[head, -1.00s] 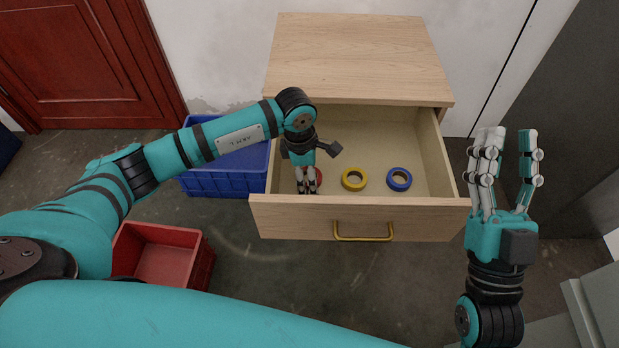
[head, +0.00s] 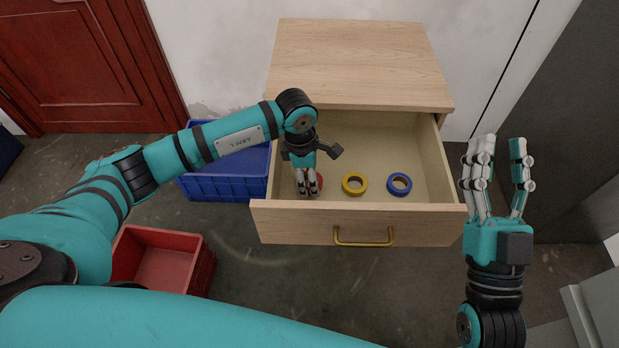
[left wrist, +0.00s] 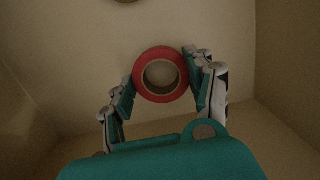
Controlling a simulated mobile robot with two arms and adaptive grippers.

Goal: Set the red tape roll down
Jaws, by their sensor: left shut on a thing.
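The red tape roll (head: 320,181) is inside the open drawer, at its left front, mostly hidden behind my left gripper (head: 307,190) in the head view. In the left wrist view the whole red ring (left wrist: 160,97) shows between the fingers of my left gripper (left wrist: 163,80), which is shut on it. I cannot tell whether the roll touches the drawer floor. My right gripper (head: 499,150) is open and empty, to the right of the drawer.
A yellow tape roll (head: 354,191) and a blue tape roll (head: 399,191) lie in the drawer (head: 355,226), right of my left gripper. The drawer's back is clear. A blue crate (head: 222,188) and a red crate (head: 205,267) stand on the floor to the left.

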